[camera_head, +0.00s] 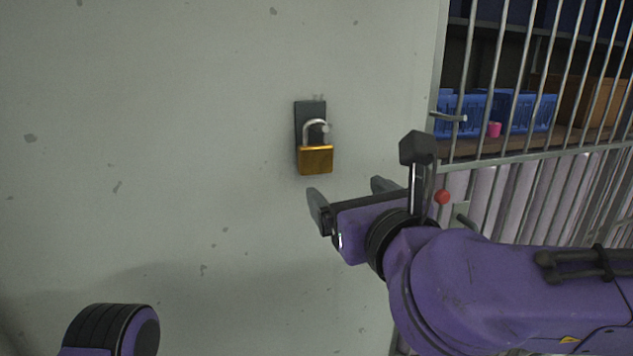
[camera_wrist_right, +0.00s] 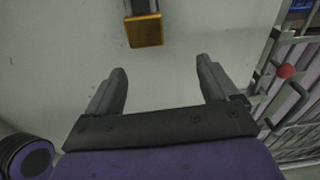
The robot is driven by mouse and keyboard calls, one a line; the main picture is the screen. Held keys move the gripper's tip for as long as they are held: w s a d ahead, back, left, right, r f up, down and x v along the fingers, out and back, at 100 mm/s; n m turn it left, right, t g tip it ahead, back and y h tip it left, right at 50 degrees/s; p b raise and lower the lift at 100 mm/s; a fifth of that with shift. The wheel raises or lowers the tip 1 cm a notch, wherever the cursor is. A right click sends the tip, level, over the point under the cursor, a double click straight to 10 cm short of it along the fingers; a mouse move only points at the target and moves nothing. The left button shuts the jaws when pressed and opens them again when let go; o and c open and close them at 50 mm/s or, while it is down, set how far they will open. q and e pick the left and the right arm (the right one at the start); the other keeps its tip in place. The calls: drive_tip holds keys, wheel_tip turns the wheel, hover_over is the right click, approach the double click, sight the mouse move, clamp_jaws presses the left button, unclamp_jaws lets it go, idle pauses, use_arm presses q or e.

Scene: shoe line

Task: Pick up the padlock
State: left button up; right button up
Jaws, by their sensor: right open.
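A brass padlock (camera_head: 315,160) with a silver shackle hangs on a dark plate (camera_head: 309,112) fixed to the pale wall. In the right wrist view the padlock (camera_wrist_right: 144,30) shows at the top, beyond my fingertips and slightly left of the middle between them. My right gripper (camera_head: 347,190) is open and empty, just below and to the right of the padlock, apart from it. Its two fingers also show spread in the right wrist view (camera_wrist_right: 162,82). A purple and black part of my left arm shows at the bottom left of the head view; its gripper is out of view.
A barred metal gate (camera_head: 540,155) stands at the right, with a handle (camera_head: 448,116) and a red knob (camera_head: 442,197) near my right wrist. Blue baskets (camera_head: 525,112) and a pink item (camera_head: 494,129) sit on a shelf behind the bars. The wall left of the padlock is bare.

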sight(317, 150)
drive_tip(key=shift+m+t+y, duration=0.3)
drive_tip(key=shift+t, duration=0.1)
drive_tip(key=w+a+r+p, duration=0.1)
drive_tip(key=w, duration=0.1)
drive_tip(key=w+a+r+p, duration=0.1)
drive_tip(key=w+a, duration=0.1)
drive_tip(key=w, duration=0.1)
drive_tip(key=w+a+r+p, duration=0.1)
drive_tip(key=w+r+p, duration=0.1)
drive_tip(key=w, duration=0.1)
drive_tip(key=shift+a, duration=0.25)
drive_tip(key=shift+w+a+f, duration=0.1)
drive_tip(key=shift+w, duration=0.1)
drive_tip(key=shift+s, duration=0.1)
drive_tip(key=c, duration=1.2)
drive_tip(key=shift+r, duration=0.5)
drive_tip(key=shift+s+d+r+b, duration=0.2)
drive_tip(key=shift+r+b, duration=0.05)
drive_tip(key=shift+b, duration=0.15)
drive_tip(key=b+v, duration=0.3)
drive_tip(key=v, duration=1.4)
drive_tip(key=shift+s+b, duration=0.25)
drive_tip(key=shift+b, duration=0.15)
